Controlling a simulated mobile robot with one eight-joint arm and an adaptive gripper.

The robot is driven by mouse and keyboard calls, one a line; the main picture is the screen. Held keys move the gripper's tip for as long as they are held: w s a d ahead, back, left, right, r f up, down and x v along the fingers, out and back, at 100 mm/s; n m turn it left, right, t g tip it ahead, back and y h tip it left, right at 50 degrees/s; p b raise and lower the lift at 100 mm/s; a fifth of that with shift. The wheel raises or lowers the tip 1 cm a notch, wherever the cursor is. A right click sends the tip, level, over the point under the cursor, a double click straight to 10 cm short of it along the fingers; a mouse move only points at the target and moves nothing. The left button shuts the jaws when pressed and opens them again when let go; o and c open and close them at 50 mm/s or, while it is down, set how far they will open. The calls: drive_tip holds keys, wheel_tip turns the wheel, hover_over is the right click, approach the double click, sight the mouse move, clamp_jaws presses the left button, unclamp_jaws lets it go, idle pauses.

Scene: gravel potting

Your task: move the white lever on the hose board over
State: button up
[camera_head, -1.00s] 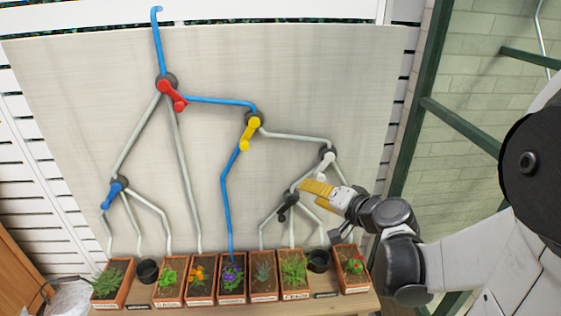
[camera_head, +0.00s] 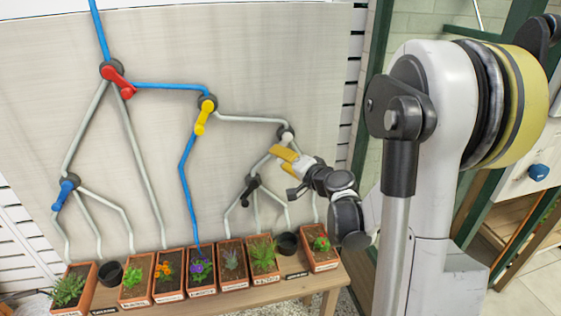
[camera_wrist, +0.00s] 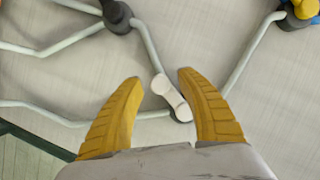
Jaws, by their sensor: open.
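The hose board (camera_head: 250,60) stands upright behind the plant shelf, with pipes and coloured levers on it. The white lever (camera_wrist: 170,94) sits on a dark round joint between my yellow fingertips in the wrist view, pointing up and to the left there. In the head view, only part of the white lever (camera_head: 287,137) shows above my gripper. My gripper (camera_wrist: 157,80) is open, with one finger on each side of the lever and a gap showing on both sides. I cannot tell how far the fingertips are from the board.
A black lever (camera_head: 250,188) is below left of the white one; the yellow (camera_head: 202,120), red (camera_head: 120,80) and blue (camera_head: 64,192) levers are farther left. Potted plants stand on a wooden shelf (camera_head: 318,280) below the board.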

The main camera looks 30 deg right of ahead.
drive_tip(key=shift+w, duration=0.15)
drive_tip(key=shift+c, duration=0.5)
clamp_jaws()
drive_tip(key=shift+s+d+n+g+h+p, duration=0.25)
drive_tip(key=shift+d+n+g+h+p, duration=0.15)
drive_tip(key=shift+d+n+h, duration=0.75)
drive_tip(key=shift+s+d+n+g+h+p, duration=0.3)
drive_tip(key=shift+d+n+g+h, duration=0.3)
drive_tip(key=shift+n, duration=1)
drive_tip(key=shift+s+d+n+g+h+p, duration=0.2)
drive_tip(key=shift+d+n+g+h+p, duration=0.2)
drive_tip(key=shift+d+n+h, duration=0.7)
drive_tip(key=shift+a+n+y, duration=0.1)
drive_tip(key=shift+n+y, duration=0.25)
